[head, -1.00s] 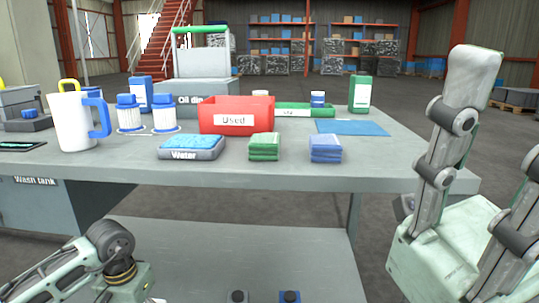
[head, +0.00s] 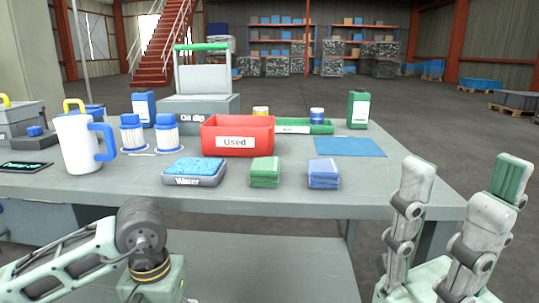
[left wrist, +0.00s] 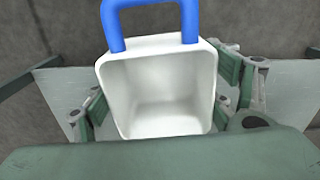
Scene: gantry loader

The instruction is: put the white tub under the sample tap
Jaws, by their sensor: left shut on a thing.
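The white tub (left wrist: 160,92) fills the middle of the left wrist view, with its open top facing the camera and its inside empty. Its blue handle (left wrist: 150,8) rises at the top. My left gripper (left wrist: 166,108) is shut on the tub, with a finger on each side. In the head view only my left arm's wrist shows at the bottom left; its fingers and the tub are out of frame. My right gripper (head: 462,195) is raised at the lower right, fingers apart and empty. I cannot make out the sample tap.
The grey table (head: 400,198) carries a white jug (head: 78,145), two blue-capped filters (head: 167,133), a red Used bin (head: 237,142), a Water pad box (head: 194,174), green cloths (head: 265,172), blue cloths (head: 323,173) and a blue mat (head: 350,147). The table's front right is clear.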

